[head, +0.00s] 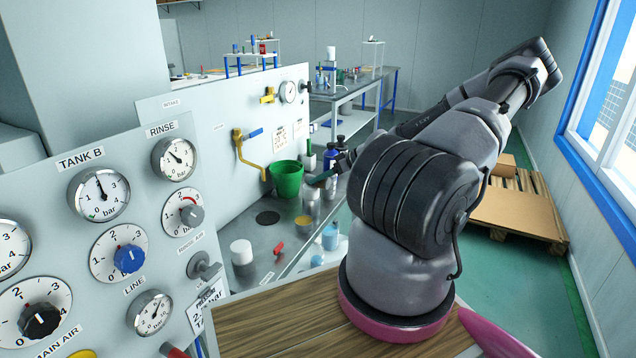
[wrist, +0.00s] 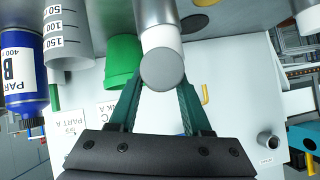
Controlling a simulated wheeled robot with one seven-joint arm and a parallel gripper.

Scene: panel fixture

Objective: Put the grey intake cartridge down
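The grey intake cartridge (wrist: 163,70) sits between the green fingers of my gripper (wrist: 160,90) in the wrist view. It has a grey end face, a white band and a grey body running off the top edge. The fingers flank its end closely and look shut on it. In the head view my gripper (head: 324,177) is at the top of a grey cylinder (head: 311,203), which looks upright over the bench (head: 275,236). I cannot tell whether its base touches the bench. My arm hides part of the bench behind it.
A green bucket (head: 287,178) stands just left of the cartridge. A dark round disc (head: 267,217) and a yellow one (head: 303,222) lie on the bench nearby. A white-topped jar (head: 242,252) and a red-handled item (head: 279,248) are nearer. The white panel (head: 215,150) rises behind.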

